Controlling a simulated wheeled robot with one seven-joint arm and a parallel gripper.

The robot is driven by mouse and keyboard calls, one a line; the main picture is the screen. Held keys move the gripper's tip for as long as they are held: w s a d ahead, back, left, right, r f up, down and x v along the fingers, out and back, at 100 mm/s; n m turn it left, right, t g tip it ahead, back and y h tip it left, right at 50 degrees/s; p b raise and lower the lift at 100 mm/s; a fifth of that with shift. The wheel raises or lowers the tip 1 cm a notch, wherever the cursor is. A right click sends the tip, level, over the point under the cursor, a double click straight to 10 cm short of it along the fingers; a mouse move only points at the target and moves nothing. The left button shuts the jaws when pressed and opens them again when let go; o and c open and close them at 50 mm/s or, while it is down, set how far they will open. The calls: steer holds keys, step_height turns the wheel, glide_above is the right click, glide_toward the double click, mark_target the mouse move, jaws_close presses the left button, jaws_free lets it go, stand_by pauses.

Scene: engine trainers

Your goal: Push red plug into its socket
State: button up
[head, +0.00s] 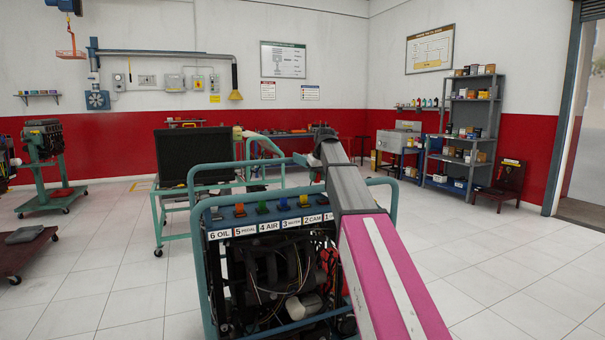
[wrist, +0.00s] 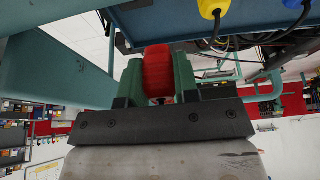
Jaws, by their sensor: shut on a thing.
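A red plug (wrist: 158,72) is held between the two green fingers of my gripper (wrist: 157,76) in the wrist view. The fingers are shut on its sides. A teal bar or panel edge of the trainer lies just beyond the plug, and I cannot tell whether they touch. In the head view the engine trainer (head: 212,262) has a row of labelled positions along its top, from 6 OIL to a partly covered 1. My arm covers the right end of that row. The red plug, its socket and my gripper cannot be made out in the head view.
Yellow (head: 304,201), blue (head: 283,203), green (head: 261,207) and orange (head: 239,210) plugs stand in the row. The yellow plug and black cables also show in the wrist view (wrist: 208,8). A teal tube frame surrounds the trainer. Open tiled floor lies to the right.

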mark_target(322, 200)
steer(key=shift+w+d+f, duration=0.15)
steer(key=shift+d+f, duration=0.1)
steer(key=shift+d, duration=0.4)
steer(key=shift+w+d+f, duration=0.1)
steer(key=shift+d+f, duration=0.1)
steer(key=shift+d, duration=0.4)
steer(key=shift+f, duration=0.1)
steer(key=shift+f, duration=2.8)
steer(key=shift+f, duration=0.55)
steer(key=o, duration=1)
steer(key=v, duration=1)
steer(key=shift+s+r, duration=0.2)
steer(key=shift+r, duration=0.1)
